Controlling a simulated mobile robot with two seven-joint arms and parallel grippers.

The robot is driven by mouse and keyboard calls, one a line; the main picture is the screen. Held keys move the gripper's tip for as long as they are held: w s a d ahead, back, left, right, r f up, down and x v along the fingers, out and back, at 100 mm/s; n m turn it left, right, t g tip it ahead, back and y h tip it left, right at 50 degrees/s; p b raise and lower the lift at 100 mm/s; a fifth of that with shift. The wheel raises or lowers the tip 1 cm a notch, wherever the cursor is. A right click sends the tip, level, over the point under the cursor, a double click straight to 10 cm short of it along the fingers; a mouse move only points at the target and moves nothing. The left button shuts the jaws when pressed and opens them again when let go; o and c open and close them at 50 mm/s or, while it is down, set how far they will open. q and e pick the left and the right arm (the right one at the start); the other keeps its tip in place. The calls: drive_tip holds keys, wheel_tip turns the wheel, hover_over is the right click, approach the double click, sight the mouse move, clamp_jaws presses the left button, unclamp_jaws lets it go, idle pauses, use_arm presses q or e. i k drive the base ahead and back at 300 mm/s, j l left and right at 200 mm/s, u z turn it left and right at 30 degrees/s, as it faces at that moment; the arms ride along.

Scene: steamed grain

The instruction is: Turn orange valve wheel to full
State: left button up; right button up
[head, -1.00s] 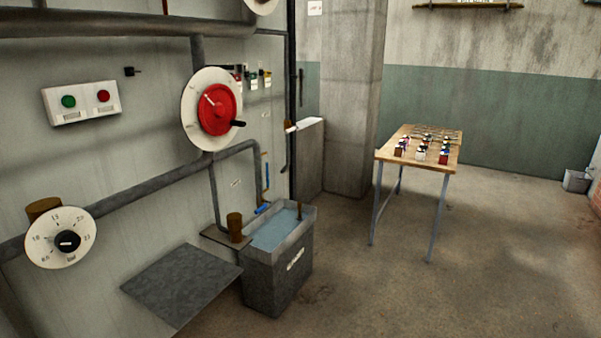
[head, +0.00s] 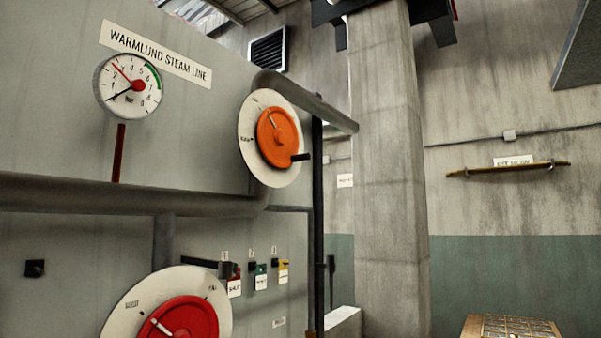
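The orange valve wheel (head: 283,133) is mounted on a round white dial plate (head: 251,118) on the wall panel, near the middle of the head view. A black handle (head: 301,157) sticks out at its lower right. A pale pointer mark on the wheel points to the upper left. Small labels sit on the plate at its left and top, too small to read surely. Neither of my grippers is in view.
A red wheel (head: 192,318) on a white dial is below, cut by the frame. A gauge (head: 148,84) under the "WARMLUND STEAM LINE" sign is upper left. Pipes (head: 130,196) run across the panel. A concrete column (head: 388,180) stands right; a table (head: 480,325) shows below.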

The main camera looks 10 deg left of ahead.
sight(278, 138)
drive_tip(key=i+u, duration=0.15)
drive_tip(key=i, duration=0.4)
drive_tip(key=i+l+u, duration=0.15)
drive_tip(key=i, duration=0.35)
drive_tip(key=i+l+u, duration=0.2)
drive_tip(key=i, duration=0.35)
drive_tip(key=k+l+u, duration=0.1)
drive_tip(key=l+u, duration=0.2)
drive_tip(key=l, duration=0.15)
drive_tip(key=k+l+u, duration=0.25)
drive_tip(key=l, duration=0.15)
drive_tip(key=i, duration=0.1)
